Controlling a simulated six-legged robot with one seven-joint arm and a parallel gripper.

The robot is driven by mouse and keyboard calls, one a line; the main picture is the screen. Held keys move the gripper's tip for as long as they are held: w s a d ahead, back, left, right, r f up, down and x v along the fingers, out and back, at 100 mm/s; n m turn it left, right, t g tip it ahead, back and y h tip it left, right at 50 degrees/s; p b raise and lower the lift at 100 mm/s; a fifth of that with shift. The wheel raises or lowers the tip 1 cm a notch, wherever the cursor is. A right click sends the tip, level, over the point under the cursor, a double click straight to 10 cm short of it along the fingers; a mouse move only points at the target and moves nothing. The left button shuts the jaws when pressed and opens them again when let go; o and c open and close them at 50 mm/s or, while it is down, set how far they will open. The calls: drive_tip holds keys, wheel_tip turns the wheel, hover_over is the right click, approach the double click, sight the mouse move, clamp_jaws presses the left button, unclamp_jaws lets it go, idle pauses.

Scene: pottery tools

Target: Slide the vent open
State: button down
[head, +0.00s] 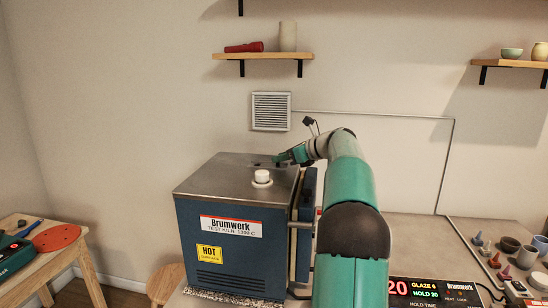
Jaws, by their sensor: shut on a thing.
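A blue kiln (238,232) with a grey metal top stands in the middle of the head view. A small dark fitting, seemingly the vent slide (258,164), lies on the kiln's top near its back edge. My gripper (279,160) reaches in from the right, low over the top, and is shut at the right end of this fitting. The fingertips are small and dark here, and they hide part of what they hold. How far the vent stands open cannot be told.
A white round plug (262,177) stands on the kiln top, in front of my gripper. A louvred grille (270,111) and a shelf (262,56) are on the wall behind. Small tools and cups (510,245) sit on the right of the bench.

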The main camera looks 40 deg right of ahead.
drive_tip(key=shift+s+d, duration=0.45)
drive_tip(key=shift+s, duration=0.05)
drive_tip(key=c, duration=1.2)
unclamp_jaws()
drive_tip(key=shift+s, duration=0.15)
drive_tip(key=v, duration=1.3)
drive_tip(key=shift+s+r, duration=0.15)
drive_tip(key=shift+r, duration=0.05)
